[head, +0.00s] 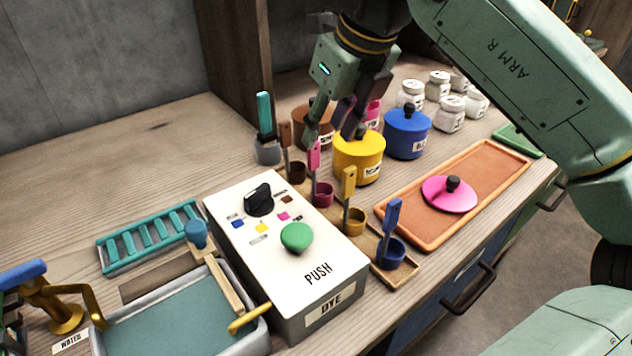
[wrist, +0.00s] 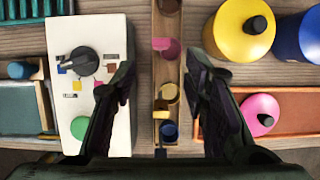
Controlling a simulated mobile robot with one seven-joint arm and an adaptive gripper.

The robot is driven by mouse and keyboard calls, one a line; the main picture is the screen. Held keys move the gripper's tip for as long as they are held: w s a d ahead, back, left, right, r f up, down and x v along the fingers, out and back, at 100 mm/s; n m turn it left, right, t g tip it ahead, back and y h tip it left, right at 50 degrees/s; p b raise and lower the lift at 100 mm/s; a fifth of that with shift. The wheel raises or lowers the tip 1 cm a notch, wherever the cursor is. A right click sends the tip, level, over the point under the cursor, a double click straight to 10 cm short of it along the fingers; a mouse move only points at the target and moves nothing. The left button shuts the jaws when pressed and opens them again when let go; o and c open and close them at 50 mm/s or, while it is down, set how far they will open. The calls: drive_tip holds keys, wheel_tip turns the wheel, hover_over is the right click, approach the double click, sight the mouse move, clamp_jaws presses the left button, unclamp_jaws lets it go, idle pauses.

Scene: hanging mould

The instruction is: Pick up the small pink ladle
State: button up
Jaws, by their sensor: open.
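The small pink ladle (head: 322,194) stands in a narrow wooden rack beside the dye box, its handle upright, between a brown ladle (head: 296,172) and a yellow ladle (head: 354,220). In the wrist view the pink ladle (wrist: 166,48) shows from above, between and a little beyond my fingertips. My gripper (head: 336,122) is open and empty, above the rack's far end and near the yellow pot. In the wrist view my gripper (wrist: 161,78) has its two fingers spread on either side of the rack.
A blue ladle (head: 391,250) stands at the rack's near end. The dye box (head: 285,250) is left of the rack. A yellow pot (head: 358,158) and a blue pot (head: 407,133) stand to the right. A pink lid (head: 449,196) lies on an orange tray (head: 500,160).

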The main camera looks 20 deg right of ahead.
sight(316, 155)
drive_tip(key=x, duration=0.4)
drive_tip(key=shift+s+a, duration=0.1)
drive_tip(key=shift+w+p+x, duration=0.15)
drive_tip(key=shift+p+x, duration=0.2)
drive_tip(key=shift+x, duration=1)
drive_tip(key=shift+w+p+x, duration=0.15)
drive_tip(key=shift+p+x, duration=0.15)
drive_tip(key=shift+x, duration=1)
drive_tip(key=shift+r, duration=0.1)
drive_tip(key=shift+c, duration=0.6)
clamp_jaws()
